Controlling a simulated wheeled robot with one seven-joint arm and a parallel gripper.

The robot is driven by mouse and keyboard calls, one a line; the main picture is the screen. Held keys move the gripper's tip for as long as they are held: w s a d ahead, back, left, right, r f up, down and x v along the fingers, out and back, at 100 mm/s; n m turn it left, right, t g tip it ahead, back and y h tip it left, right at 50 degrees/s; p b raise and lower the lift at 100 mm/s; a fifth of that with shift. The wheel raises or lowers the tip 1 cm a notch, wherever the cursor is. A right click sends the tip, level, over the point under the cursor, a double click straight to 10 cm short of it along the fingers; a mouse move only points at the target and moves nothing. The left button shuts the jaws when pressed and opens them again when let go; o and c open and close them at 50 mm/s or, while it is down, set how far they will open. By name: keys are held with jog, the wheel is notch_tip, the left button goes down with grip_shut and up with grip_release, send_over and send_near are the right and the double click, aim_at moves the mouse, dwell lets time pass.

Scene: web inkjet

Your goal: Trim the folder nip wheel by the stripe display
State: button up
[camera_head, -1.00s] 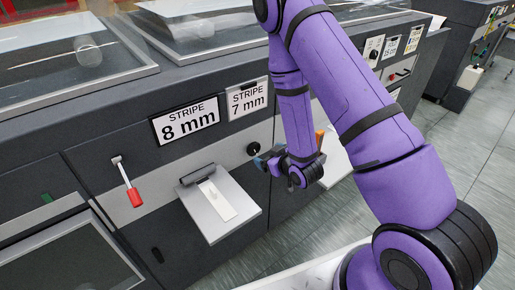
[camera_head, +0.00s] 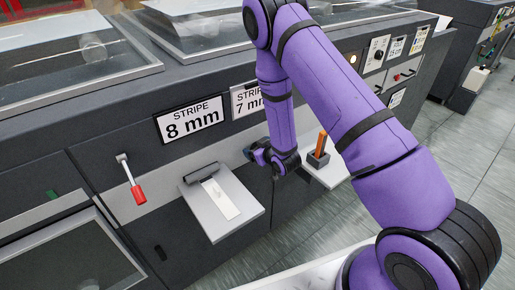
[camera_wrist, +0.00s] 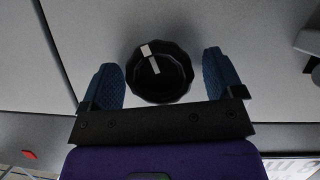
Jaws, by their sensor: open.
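The nip wheel, a black scalloped knob (camera_wrist: 163,88) with a white pointer mark, shows in the wrist view on a grey panel. My gripper (camera_wrist: 163,78) is open, with one blue finger on each side of the knob and a visible gap to both. In the head view my gripper (camera_head: 256,154) is at the machine front and hides the knob. The stripe display (camera_head: 191,120) reads 8 mm. Beside it a plate (camera_head: 246,99) reads STRIPE 7 mm, partly covered by my arm.
A grey tray (camera_head: 246,198) with a white strip juts out below left of my gripper. A red-handled lever (camera_head: 138,194) is farther left. Another pale shelf (camera_head: 333,172) with an orange-handled item (camera_head: 321,150) is to the right. Floor is free in front.

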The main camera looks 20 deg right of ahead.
jog(key=c, duration=0.9)
jog(key=n+h, duration=0.1)
jog(key=n+t, duration=0.1)
jog(key=n, duration=0.1)
jog(key=shift+s+a+f+h, duration=0.1)
jog(key=shift+a+h, duration=0.1)
jog(key=shift+h, duration=0.2)
jog(key=shift+n+t+h, duration=0.5)
jog(key=shift+n+h, duration=0.2)
jog(key=shift+n, duration=0.8)
jog(key=o, duration=0.9)
